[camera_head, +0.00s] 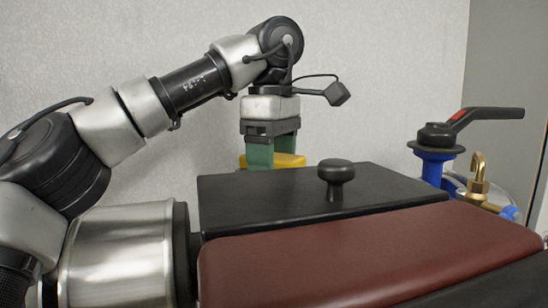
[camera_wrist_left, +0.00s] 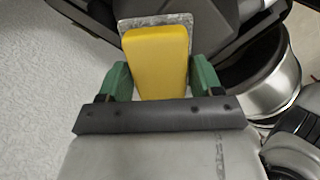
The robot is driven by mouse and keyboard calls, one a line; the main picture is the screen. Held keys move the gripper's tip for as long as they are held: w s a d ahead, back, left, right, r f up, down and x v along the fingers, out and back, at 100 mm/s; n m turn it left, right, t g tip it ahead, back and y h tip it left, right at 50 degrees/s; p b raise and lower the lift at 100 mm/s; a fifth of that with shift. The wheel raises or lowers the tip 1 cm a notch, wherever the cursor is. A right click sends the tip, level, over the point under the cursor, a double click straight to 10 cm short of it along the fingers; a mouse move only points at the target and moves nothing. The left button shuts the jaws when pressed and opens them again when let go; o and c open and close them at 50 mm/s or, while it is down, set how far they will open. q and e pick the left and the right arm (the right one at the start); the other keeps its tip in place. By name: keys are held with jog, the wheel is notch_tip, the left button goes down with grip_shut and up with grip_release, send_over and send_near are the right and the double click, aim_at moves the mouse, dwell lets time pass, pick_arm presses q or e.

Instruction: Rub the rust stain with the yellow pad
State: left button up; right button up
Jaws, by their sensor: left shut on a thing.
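My left gripper (camera_head: 272,163) reaches down behind the black cover, its green fingers shut on the yellow pad (camera_head: 290,160). In the head view only a strip of the pad shows; its lower part is hidden by the cover. In the left wrist view the yellow pad (camera_wrist_left: 157,62) sits between the two green fingers, with a rough grey layer (camera_wrist_left: 150,20) showing past its far end. I cannot tell whether the pad touches a surface. No rust stain is visible in either view. My right gripper is not in view.
The black cover (camera_head: 260,205) carries a black knob (camera_head: 336,178). A dark red panel (camera_head: 370,255) lies in front. A steel cylinder (camera_head: 120,255) stands at the left. A blue valve with a black lever (camera_head: 490,114) and a brass fitting (camera_head: 478,185) stand at the right. A pale wall is behind.

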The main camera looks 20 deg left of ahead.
pick_arm(q)
jog(key=shift+w+a+r, duration=0.1)
jog(key=shift+w+r, duration=0.15)
jog(key=shift+r, duration=0.35)
jog(key=shift+w+a+r, duration=0.1)
jog(key=shift+w+r, duration=0.1)
jog(key=shift+r, duration=0.4)
jog(key=r, duration=0.3)
jog(key=shift+s+d+r, duration=0.1)
jog(key=shift+s+d, duration=0.05)
jog(key=shift+s, duration=0.2)
jog(key=shift+r, duration=0.15)
jog(key=shift+w, duration=0.15)
jog(key=shift+r, duration=1.5)
